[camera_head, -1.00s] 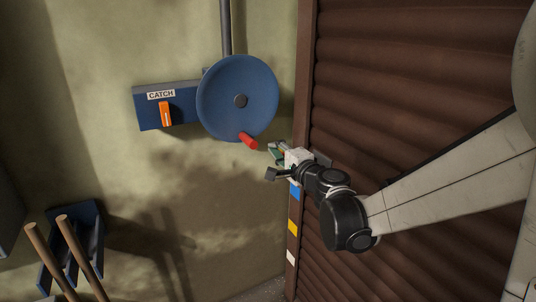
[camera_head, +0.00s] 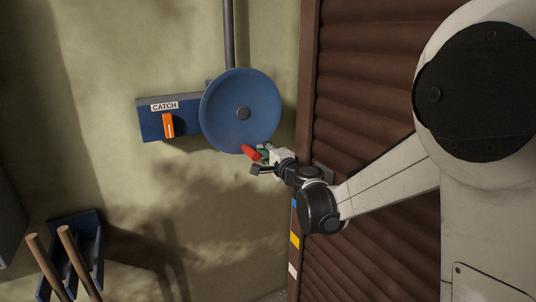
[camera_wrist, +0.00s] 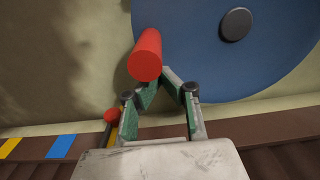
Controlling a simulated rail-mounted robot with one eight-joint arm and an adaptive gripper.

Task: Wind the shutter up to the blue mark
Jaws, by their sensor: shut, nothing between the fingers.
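The blue hand wheel (camera_head: 225,105) is on the wall, with a red handle (camera_head: 250,152) near its lower rim. The handle also shows large in the wrist view (camera_wrist: 147,57). My gripper (camera_head: 265,152) is shut and empty, its fingertips close beside the handle's right side; I cannot tell whether they touch it. In the wrist view the green fingers (camera_wrist: 162,78) meet just behind the handle. The brown slatted shutter (camera_head: 375,65) is at right. On its frame are a blue mark (camera_head: 294,202), a yellow mark (camera_head: 294,240) and a white mark (camera_head: 292,270).
A blue box labelled CATCH (camera_head: 150,123) with an orange lever (camera_head: 168,125) is left of the wheel. A blue rack (camera_head: 88,225) with two wooden poles (camera_head: 82,265) stands lower left. A small red-ended part (camera_wrist: 112,115) is beside my left finger. The wall below the wheel is clear.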

